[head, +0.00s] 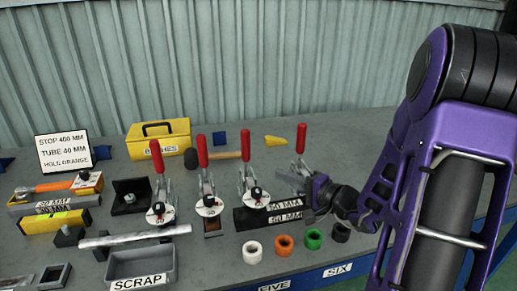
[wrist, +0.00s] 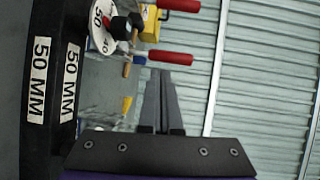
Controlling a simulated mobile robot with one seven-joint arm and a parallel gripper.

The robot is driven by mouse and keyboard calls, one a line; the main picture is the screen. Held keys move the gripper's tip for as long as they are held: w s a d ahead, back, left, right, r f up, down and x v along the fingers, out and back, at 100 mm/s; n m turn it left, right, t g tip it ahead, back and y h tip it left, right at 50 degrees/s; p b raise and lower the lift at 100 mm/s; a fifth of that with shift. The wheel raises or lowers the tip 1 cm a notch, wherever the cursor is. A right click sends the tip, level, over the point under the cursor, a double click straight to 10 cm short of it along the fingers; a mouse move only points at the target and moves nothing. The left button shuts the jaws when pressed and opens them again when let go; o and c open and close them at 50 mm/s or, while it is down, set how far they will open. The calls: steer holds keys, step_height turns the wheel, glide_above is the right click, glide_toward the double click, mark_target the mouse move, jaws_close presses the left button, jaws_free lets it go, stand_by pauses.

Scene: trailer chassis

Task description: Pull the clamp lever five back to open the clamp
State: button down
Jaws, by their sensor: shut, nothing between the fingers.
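Several toggle clamps with upright red lever handles stand in a row on the bench. In the head view the handles are at the far left (head: 157,157), centre left (head: 202,150), centre (head: 245,145) and right (head: 301,138). The FIVE label (head: 275,286) is on the bench's front edge; I cannot tell which lever it belongs to. My gripper (head: 284,179) is shut and empty, pointing left between the centre and right clamps. In the wrist view its fingertips (wrist: 160,72) point at a nearby red handle (wrist: 170,58); contact is unclear. The right clamp's base is hidden behind my gripper.
Black 50 MM blocks (head: 243,220) lie just left of and below my gripper. White (head: 253,252), orange (head: 284,245), green (head: 314,238) and black (head: 341,232) rings line the front. A hammer (head: 225,155) and yellow box (head: 159,138) lie behind. The back right bench is clear.

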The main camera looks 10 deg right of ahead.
steer(key=d+r+t, duration=0.1)
steer(key=d, duration=0.1)
glide_toward(249, 146)
steer(key=shift+m, duration=0.4)
steer(key=x, duration=0.6)
steer(key=shift+w+a+f, duration=0.15)
steer(key=shift+w+a, duration=0.15)
